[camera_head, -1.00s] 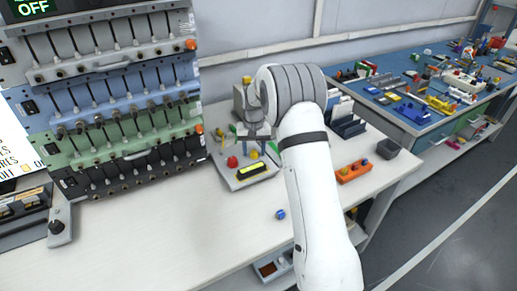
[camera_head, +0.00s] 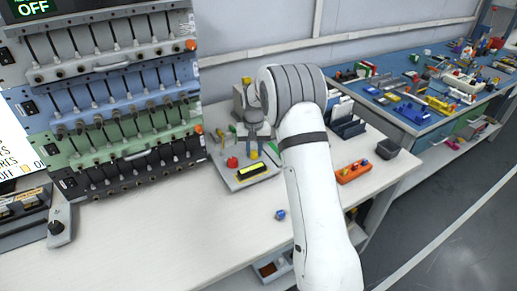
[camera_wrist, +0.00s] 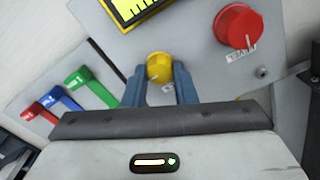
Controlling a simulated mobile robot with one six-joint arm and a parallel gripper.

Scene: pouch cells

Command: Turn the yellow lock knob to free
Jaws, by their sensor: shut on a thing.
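The yellow lock knob (camera_wrist: 159,66) is on a grey panel (camera_wrist: 195,50), beside a larger red knob (camera_wrist: 238,25) and a yellow display (camera_wrist: 128,10). My gripper (camera_wrist: 160,82) has its two blue fingers shut on the yellow knob, one on each side, in the wrist view. In the head view my gripper (camera_head: 252,140) points down at the panel device, with the yellow knob (camera_head: 254,154) between or just under the fingertips. The red knob (camera_head: 232,162) stands to its left. The small label by the yellow knob is partly covered and unreadable.
Green (camera_wrist: 78,76), blue (camera_wrist: 69,99) and red (camera_wrist: 50,101) levers stand beside the panel in the wrist view. A rack of cell channels (camera_head: 120,110) rises at the left. An orange block (camera_head: 353,171) and a small blue object (camera_head: 280,215) lie on the bench.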

